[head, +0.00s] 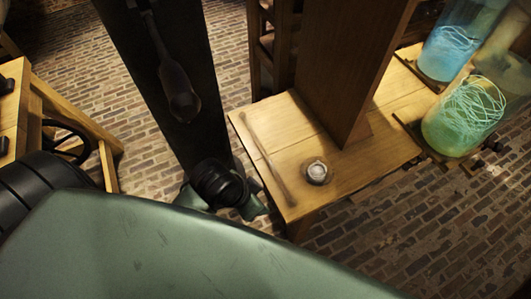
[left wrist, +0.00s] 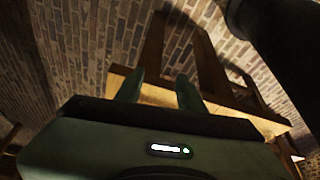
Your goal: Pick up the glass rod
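The glass rod (head: 267,158) is a thin, pale rod lying along the left part of the wooden table top (head: 335,170) in the head view. Its near end has a small knob and lies left of a small round dish. My left gripper (left wrist: 157,78) shows in the left wrist view with its two green fingers apart and nothing between them. The wooden table's edge (left wrist: 235,115) is behind and below the fingers there. I cannot make out the rod in the left wrist view.
The small round dish (head: 317,172) sits near the table's front. A wooden post (head: 348,70) rises from the table. Glass jars with blue (head: 447,50) and green (head: 465,115) liquid stand at right. Another wooden table (head: 14,100) is at left. The floor is brick.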

